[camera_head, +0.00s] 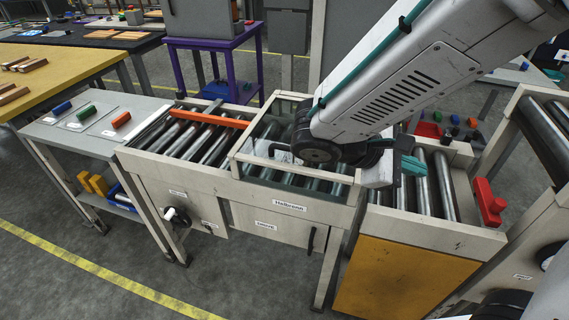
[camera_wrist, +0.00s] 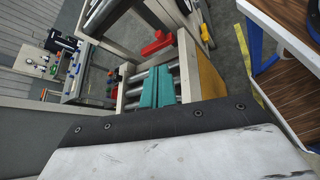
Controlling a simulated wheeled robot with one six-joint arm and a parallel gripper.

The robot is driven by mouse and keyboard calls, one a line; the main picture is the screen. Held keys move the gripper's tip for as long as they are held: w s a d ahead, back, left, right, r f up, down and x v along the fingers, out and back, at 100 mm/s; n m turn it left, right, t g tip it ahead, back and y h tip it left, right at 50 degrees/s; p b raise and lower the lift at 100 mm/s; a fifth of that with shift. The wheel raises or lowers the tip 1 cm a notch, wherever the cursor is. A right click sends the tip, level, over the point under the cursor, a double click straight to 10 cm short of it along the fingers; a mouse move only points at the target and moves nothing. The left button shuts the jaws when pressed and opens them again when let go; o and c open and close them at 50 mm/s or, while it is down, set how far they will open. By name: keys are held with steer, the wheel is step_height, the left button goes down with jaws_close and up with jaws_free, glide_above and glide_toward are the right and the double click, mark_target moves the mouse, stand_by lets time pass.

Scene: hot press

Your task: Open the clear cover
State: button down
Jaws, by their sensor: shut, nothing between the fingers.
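The clear cover (camera_head: 262,132) is a see-through panel in a pale frame over the middle of the roller station labelled Halbrunn. My arm hides its right part, and I cannot tell whether it is fully down. My gripper (camera_head: 412,166) has teal fingers and hangs over the rollers just right of the cover. In the wrist view the two teal fingers (camera_wrist: 157,88) lie side by side, shut and empty, with rollers behind them. The clear cover is not recognisable in the wrist view.
An orange bar (camera_head: 208,118) lies across the rollers at left. A red block-like part (camera_head: 488,200) sits on the right edge of the station. A grey side table (camera_head: 88,128) with coloured pieces stands at left. The floor in front is clear.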

steer(key=w+a+f+n+t+h, duration=0.1)
steer(key=w+a+f+n+t, duration=0.15)
steer(key=a+n+t, duration=0.2)
steer(key=w+a+f+n+t+h, duration=0.1)
steer(key=w+a+f+n+t, duration=0.1)
steer(key=w+a+n+t, duration=0.3)
steer(key=n+t+y, duration=0.8)
steer(key=n+t, duration=0.1)
steer(key=n, duration=0.1)
glide_toward(284, 164)
steer(key=x, duration=0.4)
steer(key=r+x, duration=0.1)
steer(key=x, duration=0.3)
steer(key=shift+w+d+r, duration=0.15)
steer(key=shift+d+r, duration=0.15)
